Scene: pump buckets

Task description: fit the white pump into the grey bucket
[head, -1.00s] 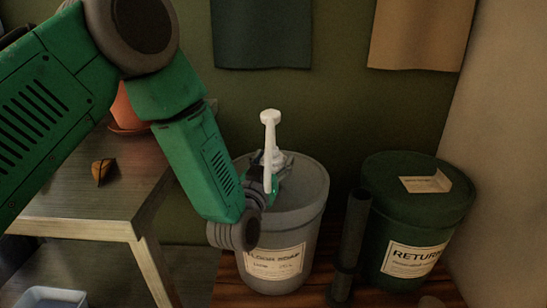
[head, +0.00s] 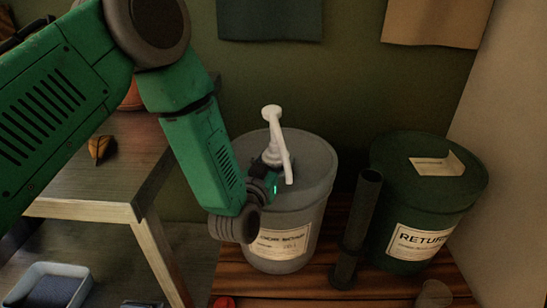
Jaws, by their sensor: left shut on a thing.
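The white pump (head: 272,115) stands nearly upright over the top of the grey bucket (head: 309,220), in the middle of the head view. Its long spout points down and to the right. My right gripper is out of view.
A dark green bucket labelled RETURN (head: 424,215) stands at the right, with a dark upright pipe (head: 359,220) between the buckets. A table (head: 135,185) is at the left, with a light bin (head: 58,285) below it. A wall is close behind.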

